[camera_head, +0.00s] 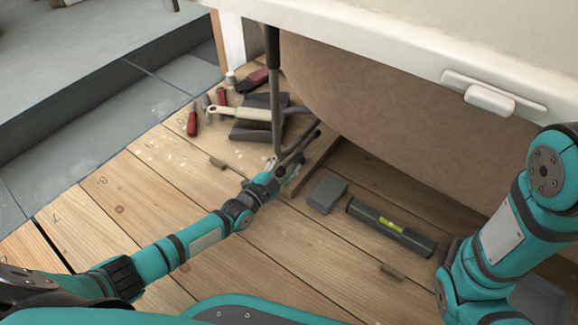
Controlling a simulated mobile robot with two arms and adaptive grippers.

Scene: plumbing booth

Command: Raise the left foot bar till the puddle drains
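A long grey bar (274,85) with a dark upper end runs down beside the corner of the white-rimmed tub (400,50). I take it for the left foot bar. Its lower end meets my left gripper (296,155) low over the planks. The dark fingers point up and to the right, next to the bar's lower end. I cannot tell whether they close on it. I cannot make out a puddle. My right arm shows at the right, but its gripper is not in view.
A black spirit level (390,228) and a grey block (327,193) lie on the wooden floor (120,200) to the right of my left gripper. A red-handled tool (192,122), a light wrench (238,113) and dark items lie behind it. A grey step (100,50) is at the left.

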